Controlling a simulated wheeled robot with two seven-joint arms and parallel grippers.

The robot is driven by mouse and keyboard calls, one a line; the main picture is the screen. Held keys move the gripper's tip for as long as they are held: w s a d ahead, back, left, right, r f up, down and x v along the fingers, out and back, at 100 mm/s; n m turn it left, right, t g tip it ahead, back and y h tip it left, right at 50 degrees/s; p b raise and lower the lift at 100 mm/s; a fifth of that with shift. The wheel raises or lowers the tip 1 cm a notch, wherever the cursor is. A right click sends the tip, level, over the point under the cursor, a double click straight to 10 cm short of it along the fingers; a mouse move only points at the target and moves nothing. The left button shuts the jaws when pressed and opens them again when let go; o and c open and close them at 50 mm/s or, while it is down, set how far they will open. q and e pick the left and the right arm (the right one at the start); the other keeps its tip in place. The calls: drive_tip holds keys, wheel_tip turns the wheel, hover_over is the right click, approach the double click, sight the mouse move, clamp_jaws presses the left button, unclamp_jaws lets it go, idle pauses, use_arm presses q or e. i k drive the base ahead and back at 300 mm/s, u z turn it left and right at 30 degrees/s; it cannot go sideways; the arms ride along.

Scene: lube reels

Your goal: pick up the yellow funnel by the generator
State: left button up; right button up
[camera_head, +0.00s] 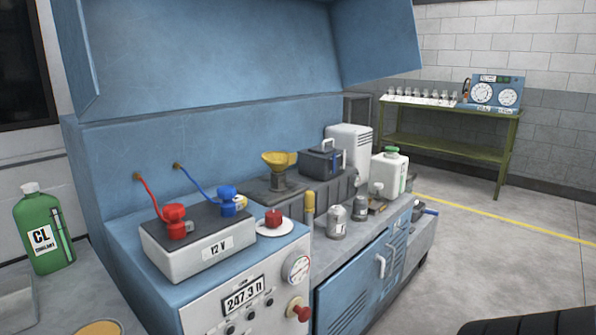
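The yellow funnel (279,159) has a wide, shallow bowl and sits upright on a dark grey fitting in the middle of the view. Below it is a flat dark top (262,190) of the equipment beside the blue back panel. I cannot tell for sure which unit is the generator; a blue cabinet with a display and gauge (245,297) stands in front of the funnel. Neither of my grippers is in view.
A 12 V battery (200,255) with red and blue clamps stands nearer than the funnel. Grey canisters (338,222), a dark toolbox (322,162) and a white jug (388,174) stand to its right. A blue hood (240,50) overhangs.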

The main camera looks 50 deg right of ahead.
sight(278, 168)
drive_tip(key=z, duration=0.05)
drive_tip(key=k, duration=0.55)
drive_tip(key=u, duration=1)
drive_tip(key=i, duration=0.75)
drive_tip(key=z, duration=2.55)
drive_tip(key=i, duration=0.5)
drive_tip(key=z, duration=0.05)
drive_tip(key=k, duration=1.3)
drive_tip(key=z, duration=1.05)
drive_tip(key=i, duration=1.15)
drive_tip(key=z, duration=0.6)
drive_tip(key=i, duration=1.25)
drive_tip(key=u, duration=0.65)
